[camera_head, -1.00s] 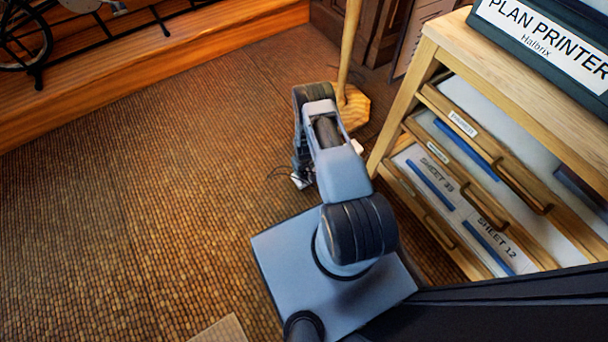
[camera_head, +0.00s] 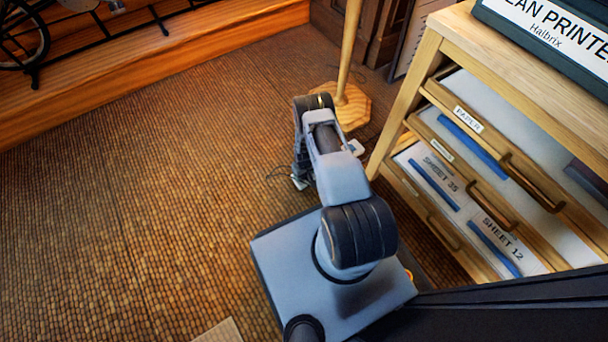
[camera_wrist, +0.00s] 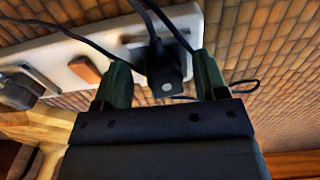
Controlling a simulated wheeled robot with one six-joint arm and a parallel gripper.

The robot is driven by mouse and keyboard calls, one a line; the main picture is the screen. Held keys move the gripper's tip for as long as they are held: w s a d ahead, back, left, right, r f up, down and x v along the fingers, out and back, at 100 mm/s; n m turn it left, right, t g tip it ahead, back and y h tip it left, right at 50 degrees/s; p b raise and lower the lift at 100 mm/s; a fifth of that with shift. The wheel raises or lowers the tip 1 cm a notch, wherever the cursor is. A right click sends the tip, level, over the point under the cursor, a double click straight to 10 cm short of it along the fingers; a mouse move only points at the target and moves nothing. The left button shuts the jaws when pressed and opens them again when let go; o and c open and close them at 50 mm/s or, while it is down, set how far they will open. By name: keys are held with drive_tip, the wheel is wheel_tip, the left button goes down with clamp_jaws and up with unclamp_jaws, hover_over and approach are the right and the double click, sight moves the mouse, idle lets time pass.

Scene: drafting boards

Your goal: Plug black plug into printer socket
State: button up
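In the wrist view a black plug (camera_wrist: 166,78) with a black cable stands between the two dark green fingers of my gripper (camera_wrist: 162,62). A gap shows between the left finger and the plug; the right finger is close beside it, and I cannot tell if they touch. The plug is in front of a white socket strip (camera_wrist: 195,22); whether it is seated in it is hidden. The strip bears an orange switch (camera_wrist: 84,70) and another dark plug (camera_wrist: 17,91) at its left. The printer (camera_head: 555,40), labelled "PLAN PRINTER", stands at top right. No label for its socket is visible.
A wooden cabinet (camera_head: 432,65) with open drawers stands right of my arm. A wooden pole on a base (camera_head: 352,108) stands just beyond the arm. A wooden step (camera_head: 150,60) runs along the back. The woven floor (camera_head: 130,200) at left is clear.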

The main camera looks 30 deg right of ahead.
drive_tip(key=shift+f, duration=0.15)
drive_tip(key=c, duration=0.6)
drive_tip(key=shift+s, duration=0.1)
drive_tip(key=shift+c, duration=0.2)
drive_tip(key=shift+c, duration=0.4)
drive_tip(key=shift+a, duration=0.1)
wheel_tip(320, 180, up, 4)
drive_tip(key=shift+s+a+r+p, duration=0.1)
drive_tip(key=shift+p, duration=1.05)
drive_tip(key=s+a+r+p, duration=0.1)
drive_tip(key=a+r+p, duration=0.1)
drive_tip(key=r, duration=0.1)
drive_tip(key=s+a+r+p, duration=0.1)
drive_tip(key=r, duration=0.1)
drive_tip(key=shift+s, duration=0.3)
drive_tip(key=shift+s+a+r+p, duration=0.65)
drive_tip(key=shift+s+a, duration=0.4)
drive_tip(key=shift+a, duration=0.1)
drive_tip(key=shift+s+a+r+p, duration=0.5)
drive_tip(key=shift+s+a+r, duration=0.2)
drive_tip(key=shift+s+a, duration=0.45)
drive_tip(key=shift+s+a+r+p, duration=0.65)
drive_tip(key=shift+s+a, duration=0.35)
drive_tip(key=shift+a, duration=0.2)
